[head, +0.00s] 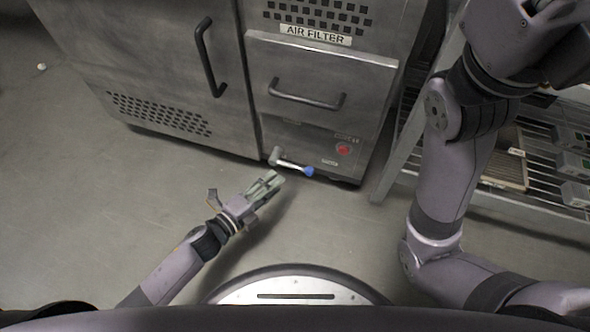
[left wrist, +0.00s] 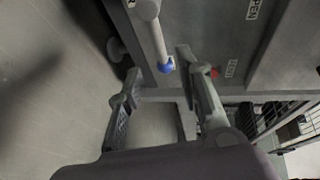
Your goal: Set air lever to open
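The air lever (head: 291,163) is a short metal handle with a blue tip, low on the front of a grey metal cabinet. In the head view it points right from its pivot. In the left wrist view the lever (left wrist: 152,35) comes down from the top, its blue end near the space between my fingertips. My left gripper (head: 273,180) is open and empty just in front of and below the lever. The spread fingers (left wrist: 158,64) also show in the left wrist view; whether they touch the lever I cannot tell. My right arm is raised at the right; its fingers are not visible.
The cabinet (head: 190,60) has a door handle (head: 208,57), a drawer handle (head: 306,96), an "AIR FILTER" label (head: 316,34) and a red button (head: 344,149). A wire shelf rack (head: 400,150) stands at the right. The floor (head: 120,190) at the left is mostly clear.

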